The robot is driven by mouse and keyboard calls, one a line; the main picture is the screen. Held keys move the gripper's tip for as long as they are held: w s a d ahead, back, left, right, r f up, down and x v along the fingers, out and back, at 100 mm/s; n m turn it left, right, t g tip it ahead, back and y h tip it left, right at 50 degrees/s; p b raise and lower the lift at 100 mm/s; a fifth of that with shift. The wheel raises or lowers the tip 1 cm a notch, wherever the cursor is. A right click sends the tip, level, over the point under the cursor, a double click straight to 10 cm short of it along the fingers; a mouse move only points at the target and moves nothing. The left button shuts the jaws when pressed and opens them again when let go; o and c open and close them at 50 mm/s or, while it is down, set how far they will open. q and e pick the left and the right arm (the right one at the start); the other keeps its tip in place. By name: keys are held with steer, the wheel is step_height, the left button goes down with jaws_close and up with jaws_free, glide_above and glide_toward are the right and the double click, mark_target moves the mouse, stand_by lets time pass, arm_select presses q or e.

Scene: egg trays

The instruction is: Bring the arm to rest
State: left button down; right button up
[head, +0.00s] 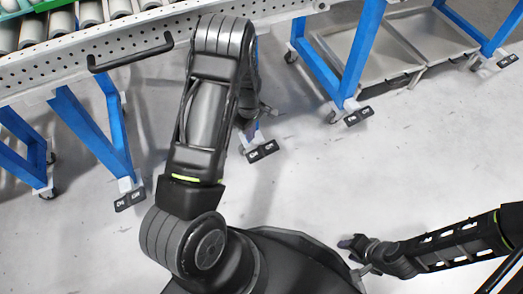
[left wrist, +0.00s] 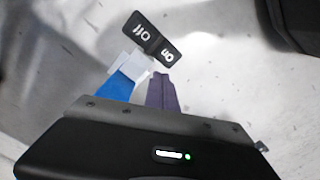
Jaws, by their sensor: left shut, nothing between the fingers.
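My left arm rises from the bottom middle of the head view, bends at the top and folds down behind itself. My left gripper (head: 266,109) is mostly hidden there by the arm, with a small part showing beside a blue stand leg. In the left wrist view the left gripper's fingers (left wrist: 160,92) are together and empty, pointing toward a castor pedal (left wrist: 151,38) by the floor. My right gripper (head: 357,252) is low at the right of the head view, above the floor. It is too small to tell its jaw state.
A perforated conveyor side (head: 130,45) with rollers and a black handle (head: 130,55) runs across the top left. Blue legs (head: 95,130) on castors stand below it. Grey trays (head: 368,60) sit low in a blue frame at top right. The middle floor is clear.

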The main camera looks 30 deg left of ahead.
stand_by(0.4)
